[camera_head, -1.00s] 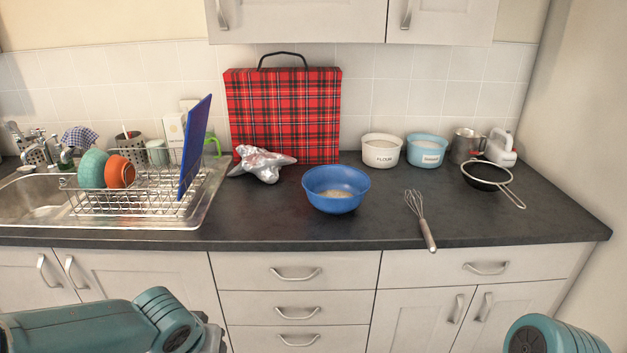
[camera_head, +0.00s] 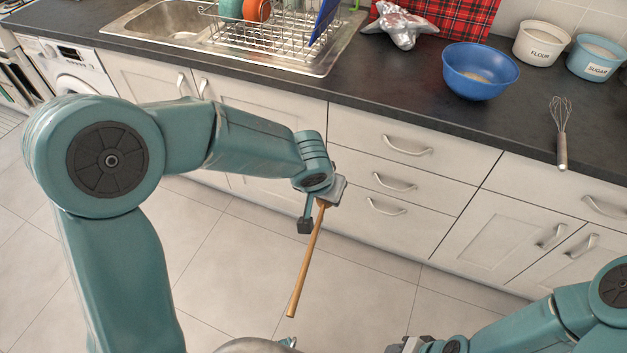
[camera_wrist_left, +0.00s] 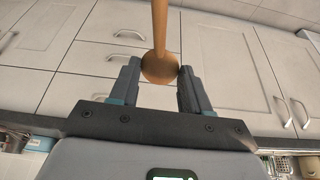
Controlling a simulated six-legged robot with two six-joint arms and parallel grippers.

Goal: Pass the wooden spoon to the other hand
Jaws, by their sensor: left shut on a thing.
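The wooden spoon (camera_head: 304,268) is held in my left gripper (camera_head: 318,206), in front of the drawers and above the floor. Its handle slants down and slightly left from the jaws, its far end free. In the left wrist view the spoon's rounded head (camera_wrist_left: 160,68) sits between the two fingers of the left gripper (camera_wrist_left: 159,78), with the handle leading away. My right gripper (camera_head: 405,345) shows only in part at the bottom edge of the head view, apart from the spoon. Its fingertips are cut off, so its opening is hidden.
The dark counter (camera_head: 400,100) runs behind the arms, with a blue bowl (camera_head: 480,72), a whisk (camera_head: 561,135) and a sink (camera_head: 160,30). Drawers and cupboards face me below it. The tiled floor (camera_head: 225,260) around the spoon is clear.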

